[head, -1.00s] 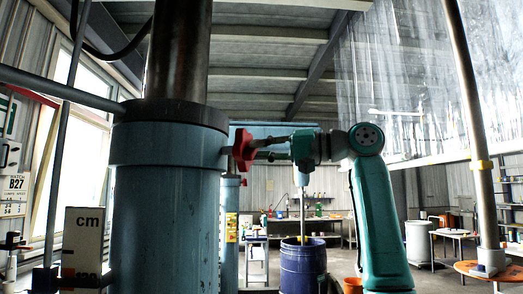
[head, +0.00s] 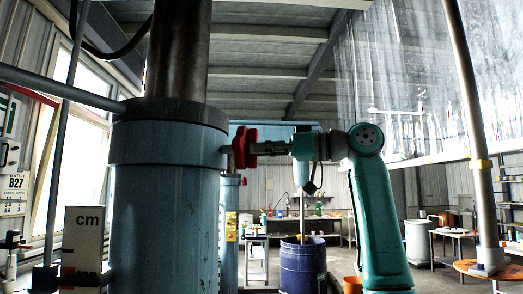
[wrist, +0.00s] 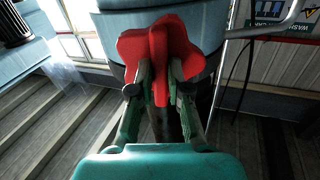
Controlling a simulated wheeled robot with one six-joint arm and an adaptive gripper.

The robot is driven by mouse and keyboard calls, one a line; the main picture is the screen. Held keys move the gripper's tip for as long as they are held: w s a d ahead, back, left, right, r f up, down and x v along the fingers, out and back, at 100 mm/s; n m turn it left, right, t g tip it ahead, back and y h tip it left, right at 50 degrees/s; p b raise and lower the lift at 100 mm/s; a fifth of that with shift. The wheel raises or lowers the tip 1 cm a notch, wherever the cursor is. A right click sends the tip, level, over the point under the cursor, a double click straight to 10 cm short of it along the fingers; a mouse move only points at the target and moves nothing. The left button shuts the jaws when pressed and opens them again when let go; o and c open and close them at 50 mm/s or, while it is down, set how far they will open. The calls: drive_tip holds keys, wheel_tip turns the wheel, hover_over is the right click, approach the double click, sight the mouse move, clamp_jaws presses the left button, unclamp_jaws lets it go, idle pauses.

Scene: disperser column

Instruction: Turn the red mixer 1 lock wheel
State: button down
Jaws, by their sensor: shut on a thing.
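The red lock wheel (head: 243,147) is a lobed handwheel on the right side of the blue column (head: 165,200), near its dark top rim. In the wrist view the wheel (wrist: 160,42) stands in front of the light blue column. My gripper (wrist: 162,82) is shut on the wheel, with its two fingers on either side of the middle, upright lobe. In the head view my gripper (head: 259,148) reaches the wheel from the right, about level. The far side of the wheel is hidden.
A blue drum (head: 303,265) stands on the floor behind my arm. A grey slanted pole (head: 470,130) rises on the right. A scale marked cm (head: 83,240) stands left of the column. A grey pipe (wrist: 270,26) runs right of the wheel in the wrist view.

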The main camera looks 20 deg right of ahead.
drive_tip(key=shift+f+n, duration=0.1)
drive_tip(key=shift+n, duration=1)
drive_tip(key=c, duration=1.1)
unclamp_jaws()
drive_tip(key=v, duration=1.2)
